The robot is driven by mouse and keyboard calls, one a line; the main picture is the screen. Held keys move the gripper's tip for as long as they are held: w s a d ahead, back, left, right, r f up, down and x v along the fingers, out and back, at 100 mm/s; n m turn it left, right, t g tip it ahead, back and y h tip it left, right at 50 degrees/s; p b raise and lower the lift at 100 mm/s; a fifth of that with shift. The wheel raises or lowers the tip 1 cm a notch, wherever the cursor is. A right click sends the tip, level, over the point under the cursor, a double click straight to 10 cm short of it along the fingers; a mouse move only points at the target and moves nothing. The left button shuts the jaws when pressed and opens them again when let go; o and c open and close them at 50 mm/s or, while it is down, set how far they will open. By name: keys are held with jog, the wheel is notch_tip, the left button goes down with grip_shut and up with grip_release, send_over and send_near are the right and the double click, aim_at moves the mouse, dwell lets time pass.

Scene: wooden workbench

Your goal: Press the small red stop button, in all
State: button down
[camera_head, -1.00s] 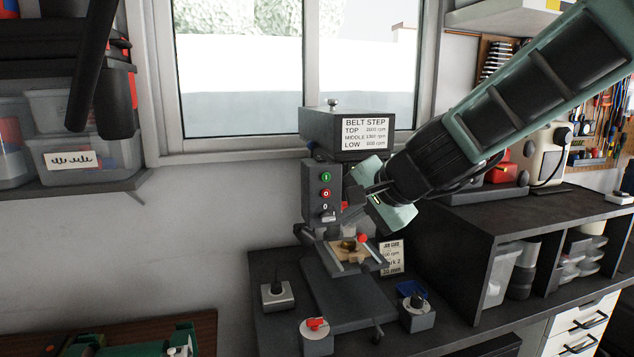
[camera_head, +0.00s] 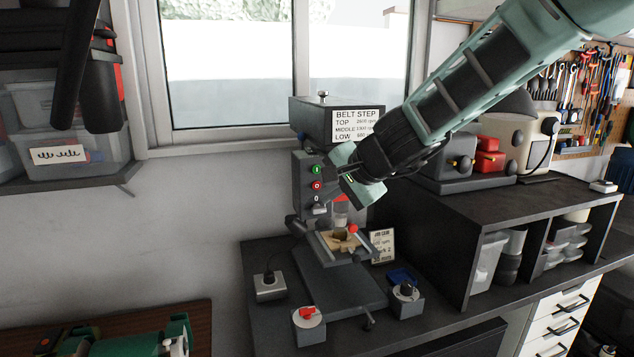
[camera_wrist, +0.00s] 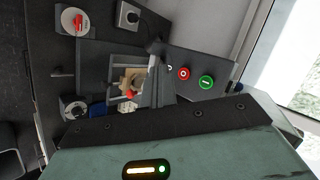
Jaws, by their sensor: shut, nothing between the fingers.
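The drill press (camera_head: 340,122) carries a grey control panel with a green button on top, a small red button (camera_head: 317,186) marked O below it, and a grey switch under that. The red button also shows in the wrist view (camera_wrist: 184,73), beside the green one (camera_wrist: 206,82). My gripper (camera_head: 342,172) is shut and empty, just right of the panel and close to the buttons. In the wrist view its fingers (camera_wrist: 154,68) end left of the red button, with a gap in the picture. I cannot tell whether they touch the panel.
A box with a red knob (camera_head: 308,314) and a box with a dark knob (camera_head: 406,294) stand in front of the drill press. A wooden piece (camera_head: 340,241) lies in the vise on its table. An open shelf unit (camera_head: 480,225) stands to the right.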

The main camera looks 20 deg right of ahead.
jog(key=shift+w, duration=1.4)
dwell(1.0)
jog(key=shift+w, duration=0.4)
jog(key=shift+w+p, duration=0.35)
dwell(0.5)
jog(key=shift+s, duration=0.15)
jog(key=shift+s+b, duration=0.4)
jog(key=shift+s, duration=0.2)
jog(key=shift+s+b, duration=0.85)
jog(key=shift+s, duration=1.7)
